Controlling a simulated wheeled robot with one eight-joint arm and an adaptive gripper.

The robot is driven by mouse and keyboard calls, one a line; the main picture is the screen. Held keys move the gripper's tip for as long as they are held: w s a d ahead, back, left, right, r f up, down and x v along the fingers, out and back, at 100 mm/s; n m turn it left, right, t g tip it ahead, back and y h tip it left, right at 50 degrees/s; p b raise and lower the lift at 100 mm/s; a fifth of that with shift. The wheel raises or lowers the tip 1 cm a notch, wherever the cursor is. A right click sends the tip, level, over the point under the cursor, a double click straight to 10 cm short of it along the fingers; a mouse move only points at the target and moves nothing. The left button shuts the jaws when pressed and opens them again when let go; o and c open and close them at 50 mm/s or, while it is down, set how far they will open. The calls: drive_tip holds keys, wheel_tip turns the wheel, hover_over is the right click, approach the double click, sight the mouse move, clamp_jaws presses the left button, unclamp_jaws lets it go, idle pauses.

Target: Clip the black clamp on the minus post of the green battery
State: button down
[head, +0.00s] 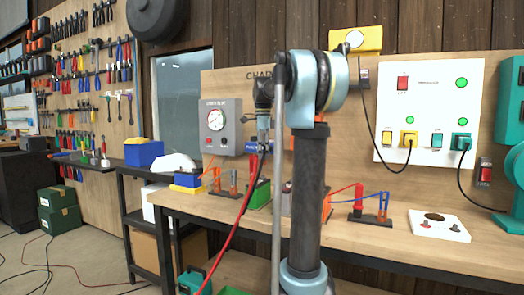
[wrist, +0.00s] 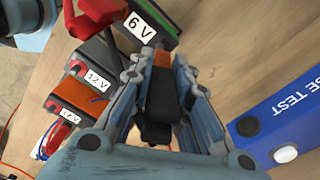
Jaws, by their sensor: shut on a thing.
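The green battery (wrist: 178,14), with a white 6 V label, lies at the top of the wrist view. In the head view the green battery (head: 258,194) is on the bench, partly hidden by my arm. A red clamp (wrist: 98,14) shows at the battery's left end; I cannot tell how it sits there. My gripper (wrist: 162,68) is shut on the black clamp (wrist: 161,96), which lies between the two fingers. The fingertips are close to the battery's near side in the picture. I cannot make out the minus post or whether the clamp touches it.
Two batteries labelled 12 V, one grey (wrist: 92,56) and one dark with orange (wrist: 70,92), stand left of the fingers. A blue fuse test box (wrist: 285,120) is at the right. A red cable (head: 240,215) hangs before the bench (head: 400,243).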

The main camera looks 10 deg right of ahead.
drive_tip(key=shift+f, duration=1.45)
drive_tip(key=shift+f, duration=1.6)
idle(0.9)
drive_tip(key=c, duration=1.4)
unclamp_jaws()
drive_tip(key=shift+r, duration=0.1)
wheel_tip(320, 180, up, 12)
drive_tip(key=shift+f, duration=0.15)
